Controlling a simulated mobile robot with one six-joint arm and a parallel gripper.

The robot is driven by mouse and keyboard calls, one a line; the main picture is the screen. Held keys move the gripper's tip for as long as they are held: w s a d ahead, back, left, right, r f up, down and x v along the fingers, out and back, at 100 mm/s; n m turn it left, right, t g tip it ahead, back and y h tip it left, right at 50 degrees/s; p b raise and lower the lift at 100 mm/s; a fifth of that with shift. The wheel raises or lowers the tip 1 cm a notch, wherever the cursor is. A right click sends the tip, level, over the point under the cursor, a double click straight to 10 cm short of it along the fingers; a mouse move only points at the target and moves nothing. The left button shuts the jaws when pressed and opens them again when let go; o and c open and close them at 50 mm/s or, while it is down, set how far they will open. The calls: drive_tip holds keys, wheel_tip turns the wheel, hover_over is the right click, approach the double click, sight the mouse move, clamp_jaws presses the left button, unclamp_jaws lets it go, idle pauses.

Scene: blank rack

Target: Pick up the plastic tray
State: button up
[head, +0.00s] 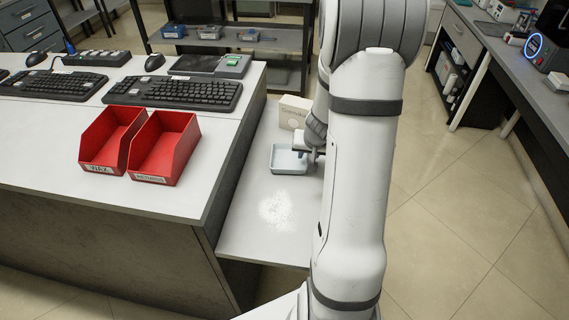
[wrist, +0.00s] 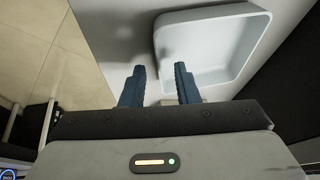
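The plastic tray (head: 288,171) is a shallow, pale, square tray with rounded corners. It sits on the low white shelf beside the desk in the head view, and looks empty. In the wrist view the tray (wrist: 225,50) fills the upper middle, seen from above. My gripper (wrist: 160,70) is open, with its two dark blue fingers apart and nothing gripped. In the picture the tray's left wall lies between the fingertips, the right finger over the tray and the left finger outside it. I cannot tell the height gap. In the head view my gripper (head: 313,153) is at the tray's right side, partly hidden by my arm.
A small cream box (head: 293,112) stands behind the tray. Two red bins (head: 165,148) and keyboards (head: 172,93) are on the higher desk to the left. Open floor lies to the right.

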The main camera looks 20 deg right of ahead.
drive_tip(key=shift+x, duration=1)
drive_tip(key=shift+b, duration=0.3)
clamp_jaws()
